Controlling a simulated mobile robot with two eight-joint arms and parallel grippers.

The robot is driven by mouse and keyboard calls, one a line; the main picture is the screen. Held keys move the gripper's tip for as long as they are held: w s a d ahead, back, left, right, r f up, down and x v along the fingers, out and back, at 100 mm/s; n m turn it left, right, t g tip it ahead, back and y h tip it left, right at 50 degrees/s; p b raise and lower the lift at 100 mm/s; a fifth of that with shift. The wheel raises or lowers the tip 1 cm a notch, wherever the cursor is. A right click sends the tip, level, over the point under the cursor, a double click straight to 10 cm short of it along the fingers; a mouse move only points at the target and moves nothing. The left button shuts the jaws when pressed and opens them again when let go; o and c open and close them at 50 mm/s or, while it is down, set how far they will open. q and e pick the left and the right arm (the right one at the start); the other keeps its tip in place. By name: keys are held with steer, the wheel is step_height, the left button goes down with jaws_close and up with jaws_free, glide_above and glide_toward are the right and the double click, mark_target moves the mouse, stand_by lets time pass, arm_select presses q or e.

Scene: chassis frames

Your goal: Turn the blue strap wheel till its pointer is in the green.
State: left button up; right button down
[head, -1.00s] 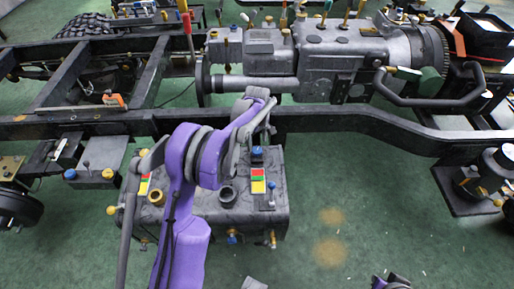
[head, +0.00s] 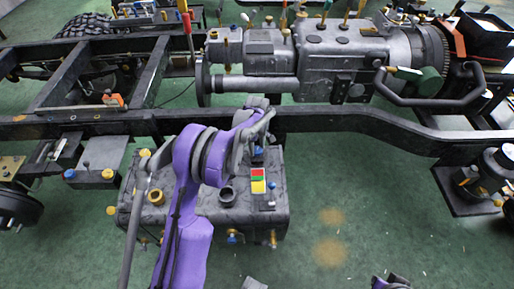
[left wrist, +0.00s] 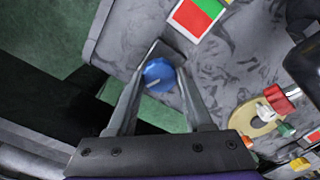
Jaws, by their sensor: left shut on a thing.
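The blue strap wheel (left wrist: 158,75) is between the fingertips of my left gripper (left wrist: 167,68) in the left wrist view, and the gripper is shut on it. A pale line shows on the wheel's face. A scale plate (left wrist: 197,15) with red and green fields is just beyond it on the grey tank. In the head view my left gripper (head: 263,136) is at the tank's back edge, small and partly hidden by my arm. A blue part (head: 257,150) shows there, above a red, green and yellow plate (head: 258,181). I cannot read the pointer against the scale.
The grey tank (head: 210,210) carries dark filler necks and other small fittings. The black frame rail (head: 330,119) runs behind it, with a grey engine and gearbox (head: 320,60) beyond. Green floor (head: 385,215) is clear to the right of the tank.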

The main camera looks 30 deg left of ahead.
arm_select(q)
jaws_close()
steer(key=m+b, duration=0.1)
steer(key=m, duration=0.2)
steer(key=shift+b, duration=0.35)
steer(key=shift+m+b, duration=0.65)
steer(key=shift+m, duration=1.15)
steer(key=o, duration=1.1)
jaws_free()
steer(key=shift+c, duration=0.2)
